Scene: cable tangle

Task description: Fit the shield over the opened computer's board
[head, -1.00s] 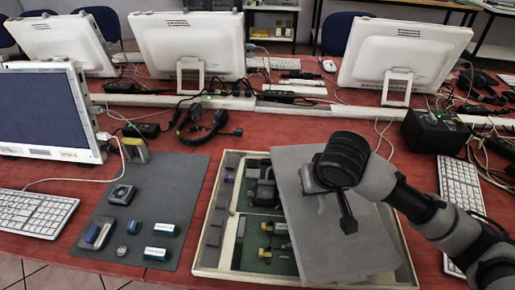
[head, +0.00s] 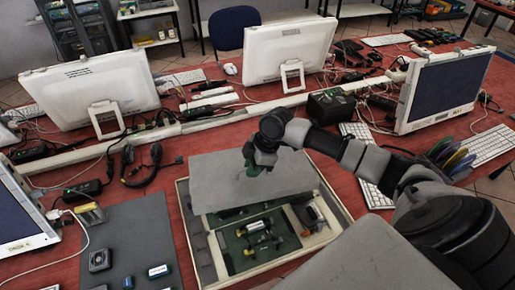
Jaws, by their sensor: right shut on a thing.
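The shield (head: 216,178) is a flat light-grey plate. My right gripper (head: 254,168) is shut on it, and the arm reaches in from the right. The shield covers the back part of the opened computer (head: 188,236), a shallow cream-walled case. The front part of the green board (head: 238,262) shows uncovered, with several dark and yellowish parts on it. The shield's near edge appears to be above the board; I cannot tell whether the plate touches the case. My left gripper is not in view.
A dark grey mat (head: 128,237) with small parts lies left of the case. A headset (head: 141,165) and cables lie behind it. A black box (head: 331,106) and a keyboard (head: 368,186) are behind and to the right. Monitors stand along the back and right.

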